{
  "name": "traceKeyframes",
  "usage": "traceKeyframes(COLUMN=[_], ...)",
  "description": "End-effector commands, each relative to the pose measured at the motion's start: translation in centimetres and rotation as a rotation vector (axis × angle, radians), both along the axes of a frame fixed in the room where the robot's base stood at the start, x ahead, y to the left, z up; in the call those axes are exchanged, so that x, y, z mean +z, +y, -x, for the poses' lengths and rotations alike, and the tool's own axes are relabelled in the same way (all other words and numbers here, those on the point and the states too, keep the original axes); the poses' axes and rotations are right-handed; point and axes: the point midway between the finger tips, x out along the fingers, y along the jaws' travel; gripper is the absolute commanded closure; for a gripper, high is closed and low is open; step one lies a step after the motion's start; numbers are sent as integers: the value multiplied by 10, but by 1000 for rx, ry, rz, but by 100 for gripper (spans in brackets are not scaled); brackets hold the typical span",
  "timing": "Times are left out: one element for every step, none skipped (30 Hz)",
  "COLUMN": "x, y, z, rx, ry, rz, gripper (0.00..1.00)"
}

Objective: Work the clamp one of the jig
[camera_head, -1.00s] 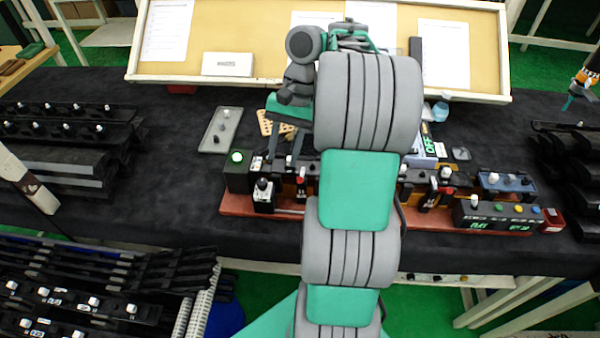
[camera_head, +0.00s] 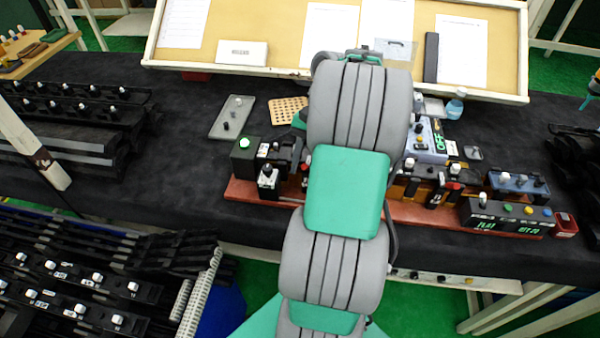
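The jig is a long red-brown base (camera_head: 245,190) on the black table, carrying dark blocks and clamps. At its left end stand a dark box with a lit green lamp (camera_head: 244,145) and a black unit with a white-topped knob (camera_head: 267,180). A clamp with a red part (camera_head: 305,178) shows partly beside my arm. More clamps with red parts (camera_head: 434,198) stand right of my arm. I cannot tell which is clamp one. My arm covers the jig's middle. My gripper's fingers are hidden behind my arm; only a green bit of the wrist shows at its left.
A control box (camera_head: 508,215) with coloured buttons and displays stands at the jig's right front, beside a small red box (camera_head: 565,225). Behind are a grey tray (camera_head: 232,117), a perforated tan board (camera_head: 288,109) and a bottle (camera_head: 455,104). Dark racks (camera_head: 70,135) fill the left.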

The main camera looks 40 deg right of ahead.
Motion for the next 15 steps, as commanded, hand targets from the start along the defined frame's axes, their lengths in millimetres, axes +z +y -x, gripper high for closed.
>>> traceKeyframes(x=[-3, -3, -2, -2, -1, -1, -1, -1, -1, -1, -1, -1, -1, -1, -1], y=[1, 1, 1, 2, 2, 2, 2, 2, 2, 2, 2, 2, 2, 2, 2], z=[0, 0, 0, 0, -1, -1, -1, -1, -1, -1, -1, -1, -1, -1, -1], rx=[1, 1, 1, 1, 2, 2, 2, 2, 2, 2, 2, 2, 2, 2, 2], ry=[-1, -1, -1, -1, 0, 0, 0, 0, 0, 0, 0, 0, 0, 0, 0], rz=[1, 1, 1, 1, 1, 0, 0, 0, 0, 0, 0, 0, 0, 0, 0], gripper=[63, 63, 63, 63, 63, 63, 63, 63, 66, 68, 70, 74, 76, 79, 82])
